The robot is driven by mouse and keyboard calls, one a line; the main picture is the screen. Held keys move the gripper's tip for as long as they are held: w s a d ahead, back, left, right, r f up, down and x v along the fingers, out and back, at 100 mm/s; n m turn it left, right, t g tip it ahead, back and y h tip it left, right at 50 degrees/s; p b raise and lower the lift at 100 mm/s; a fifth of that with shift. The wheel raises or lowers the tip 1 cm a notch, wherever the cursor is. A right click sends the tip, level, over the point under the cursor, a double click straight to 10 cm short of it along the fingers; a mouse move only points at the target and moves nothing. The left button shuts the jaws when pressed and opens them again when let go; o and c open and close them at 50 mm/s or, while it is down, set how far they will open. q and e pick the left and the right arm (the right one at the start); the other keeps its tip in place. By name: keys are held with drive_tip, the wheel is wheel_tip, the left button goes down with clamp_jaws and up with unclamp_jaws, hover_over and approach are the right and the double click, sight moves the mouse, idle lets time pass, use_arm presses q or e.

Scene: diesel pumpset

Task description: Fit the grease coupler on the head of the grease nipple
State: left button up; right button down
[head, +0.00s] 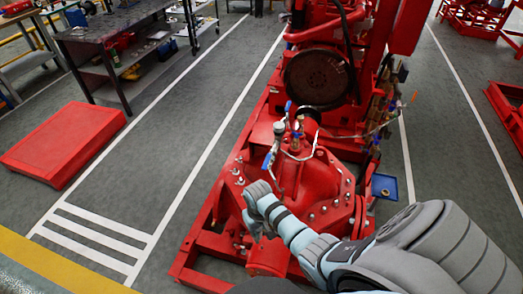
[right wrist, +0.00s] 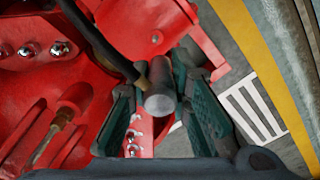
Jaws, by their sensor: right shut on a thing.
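My right gripper (head: 252,232) is low over the near side of the red pump casing (head: 312,200) in the head view. In the right wrist view my right gripper (right wrist: 162,86) has its two dark green fingers shut on the grease coupler (right wrist: 159,100), a short grey cylinder with its round end towards the camera. A black hose (right wrist: 100,45) runs to the coupler from the upper left. A brass fitting (right wrist: 48,143) sits in a red recess at the lower left, apart from the coupler; I cannot tell whether it is the grease nipple. My left gripper is not in view.
The red pumpset frame (head: 200,243) surrounds the casing, with bolts and thin pipes close by. A blue tray (head: 384,187) is to the right. A dark workbench (head: 115,35) and a red platform (head: 62,143) stand left. The floor between is clear.

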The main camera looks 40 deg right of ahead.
drive_tip(key=shift+s+d, duration=0.25)
drive_tip(key=shift+s, duration=0.1)
wheel_tip(320, 180, down, 6)
drive_tip(key=b, duration=0.5)
drive_tip(key=shift+d, duration=0.1)
drive_tip(key=shift+r, duration=0.1)
drive_tip(key=shift+p, duration=0.3)
idle(0.5)
